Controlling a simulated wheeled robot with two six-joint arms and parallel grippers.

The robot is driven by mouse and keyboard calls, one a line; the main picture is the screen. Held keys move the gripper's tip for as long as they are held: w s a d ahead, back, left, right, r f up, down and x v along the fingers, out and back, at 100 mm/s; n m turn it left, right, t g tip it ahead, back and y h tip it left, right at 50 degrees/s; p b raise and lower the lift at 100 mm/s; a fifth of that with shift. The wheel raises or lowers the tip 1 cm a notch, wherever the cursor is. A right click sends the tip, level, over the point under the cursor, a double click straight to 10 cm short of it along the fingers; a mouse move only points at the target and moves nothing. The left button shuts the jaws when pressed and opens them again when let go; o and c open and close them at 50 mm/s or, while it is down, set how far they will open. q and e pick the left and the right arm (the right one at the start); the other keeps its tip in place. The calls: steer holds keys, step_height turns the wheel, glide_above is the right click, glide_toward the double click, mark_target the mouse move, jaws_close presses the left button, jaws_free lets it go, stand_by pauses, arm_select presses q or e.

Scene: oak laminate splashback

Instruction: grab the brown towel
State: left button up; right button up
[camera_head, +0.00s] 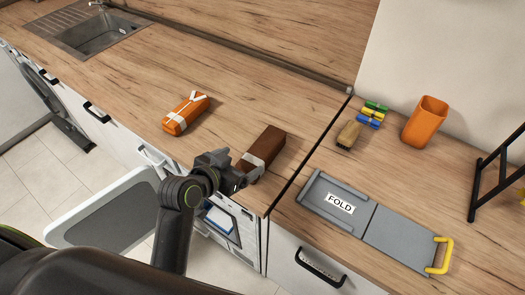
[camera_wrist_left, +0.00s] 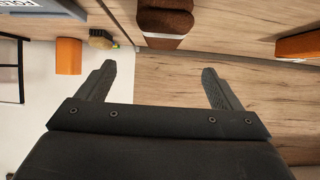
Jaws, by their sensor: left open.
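The brown towel (camera_head: 269,147) is a rolled bundle with a pale band at its near end. It lies on the wooden counter, left of the dark seam, near the front edge. In the left wrist view the brown towel (camera_wrist_left: 166,22) is at the top centre, ahead of the fingertips and cut by the frame edge. My left gripper (camera_head: 241,179) is at the near end of the towel, above the counter's front edge. In the wrist view my left gripper (camera_wrist_left: 158,70) has its fingers spread with nothing between them. My right gripper is not in view.
An orange wrapped bundle (camera_head: 186,113) lies left of the towel. Right of the seam are a brush (camera_head: 349,135), coloured clips (camera_head: 372,114), an orange cup (camera_head: 425,121), a grey FOLD board (camera_head: 372,228) and a black rack (camera_head: 497,175). A sink (camera_head: 88,33) is far left.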

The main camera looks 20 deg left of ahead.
mark_target(260, 151)
arm_select(q)
steer(key=p+x, duration=0.1)
steer(key=x, duration=0.4)
steer(key=shift+w+d+f, duration=0.1)
steer(key=shift+w+f, duration=0.1)
steer(key=shift+w, duration=0.1)
steer(key=shift+a+p+x, duration=0.15)
steer(key=shift+p+x, duration=0.25)
steer(key=shift+x, duration=0.65)
steer(key=shift+a+p+x, duration=0.15)
steer(key=shift+p+x, duration=0.25)
steer(key=shift+x, duration=0.65)
steer(key=shift+w+d+f, duration=0.2)
steer(key=shift+w+f, duration=0.15)
steer(key=shift+w, duration=0.1)
steer(key=c, duration=1.2)
